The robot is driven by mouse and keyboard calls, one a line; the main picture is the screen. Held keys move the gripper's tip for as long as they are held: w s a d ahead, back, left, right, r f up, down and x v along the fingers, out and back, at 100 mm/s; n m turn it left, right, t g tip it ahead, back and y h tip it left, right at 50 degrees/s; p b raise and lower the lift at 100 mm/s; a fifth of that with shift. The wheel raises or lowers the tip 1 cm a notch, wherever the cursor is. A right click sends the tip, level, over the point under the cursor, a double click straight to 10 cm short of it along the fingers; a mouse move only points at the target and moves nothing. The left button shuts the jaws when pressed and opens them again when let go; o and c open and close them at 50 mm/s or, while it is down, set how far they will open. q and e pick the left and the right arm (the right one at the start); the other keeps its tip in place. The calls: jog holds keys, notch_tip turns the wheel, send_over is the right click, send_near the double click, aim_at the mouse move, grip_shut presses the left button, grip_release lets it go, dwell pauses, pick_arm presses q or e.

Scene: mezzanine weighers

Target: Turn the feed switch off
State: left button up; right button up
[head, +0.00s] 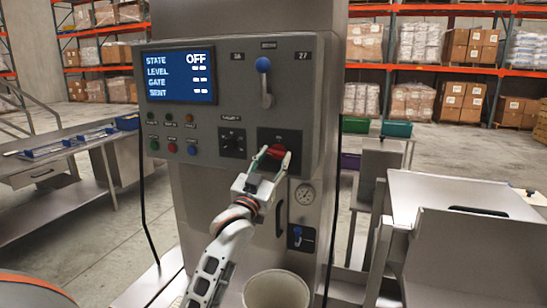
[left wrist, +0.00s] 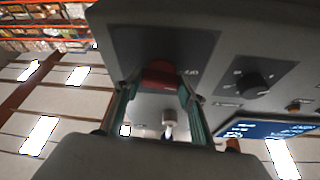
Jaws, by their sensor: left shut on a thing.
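The feed machine's grey control panel (head: 218,120) faces me in the head view. Its blue screen (head: 181,76) reads STATE OFF, with LEVEL, GATE and SENT lines below. A red rotary switch (head: 276,151) sits on a dark plate at the panel's lower right. My left gripper (head: 268,158) is shut on the red switch. In the left wrist view, its two fingers (left wrist: 158,92) stand on either side of the red knob (left wrist: 159,74). The knob's exact pointer position is hard to read. My right gripper is in neither view.
Left of the red switch is a black rotary knob (head: 232,142); several small coloured buttons lie farther left. A lever with a blue ball (head: 263,65) is above, and a gauge (head: 305,193) is below right. A white bin (head: 276,290) stands below my left arm.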

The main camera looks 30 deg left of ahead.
pick_arm(q)
jog(key=shift+d+n+y, duration=0.1)
jog(key=shift+n+y, duration=0.5)
jog(key=shift+n, duration=1)
jog(key=o, duration=1.1)
jog(key=v, duration=1.2)
